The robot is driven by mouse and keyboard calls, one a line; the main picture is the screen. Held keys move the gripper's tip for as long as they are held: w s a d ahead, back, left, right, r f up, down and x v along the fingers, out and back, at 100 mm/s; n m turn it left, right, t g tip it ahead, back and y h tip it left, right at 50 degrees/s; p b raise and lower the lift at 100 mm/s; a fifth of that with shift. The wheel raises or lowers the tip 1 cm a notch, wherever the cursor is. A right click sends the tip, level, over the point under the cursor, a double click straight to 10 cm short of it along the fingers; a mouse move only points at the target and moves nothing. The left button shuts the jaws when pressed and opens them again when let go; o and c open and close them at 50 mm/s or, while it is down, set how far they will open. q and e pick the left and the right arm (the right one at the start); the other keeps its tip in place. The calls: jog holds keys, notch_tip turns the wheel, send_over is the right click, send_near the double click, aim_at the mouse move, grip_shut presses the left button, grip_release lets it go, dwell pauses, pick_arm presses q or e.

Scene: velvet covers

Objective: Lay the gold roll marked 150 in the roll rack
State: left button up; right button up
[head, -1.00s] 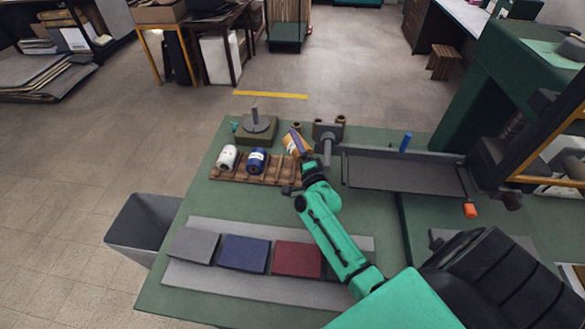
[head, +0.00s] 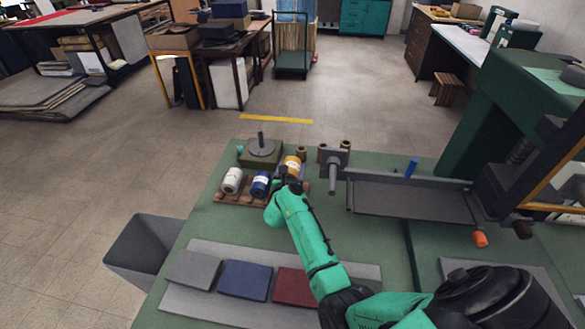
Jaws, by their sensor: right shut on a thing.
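The gold roll (head: 292,166) has a pale label, too small to read. My right gripper (head: 289,181) is shut on it from the near side, over the right end of the wooden roll rack (head: 236,200). A white roll (head: 231,181) and a blue roll (head: 260,184) lie in the rack to its left. The gold roll lines up roughly with them. My gripper and arm hide its underside and much of the rack's right part, so I cannot tell whether it touches the rack. My left gripper is not in view.
A weighted stand with a post (head: 261,152) is behind the rack. A dark metal tray (head: 410,202) lies to the right. Grey, blue (head: 245,280) and red covers lie on a grey strip in front. A grey bin (head: 148,248) stands off the bench's left edge.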

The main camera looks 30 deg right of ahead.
jog(key=shift+f+b, duration=3.45)
jog(key=shift+f, duration=0.5)
jog(key=o, duration=1.5)
jog(key=shift+c, duration=0.2)
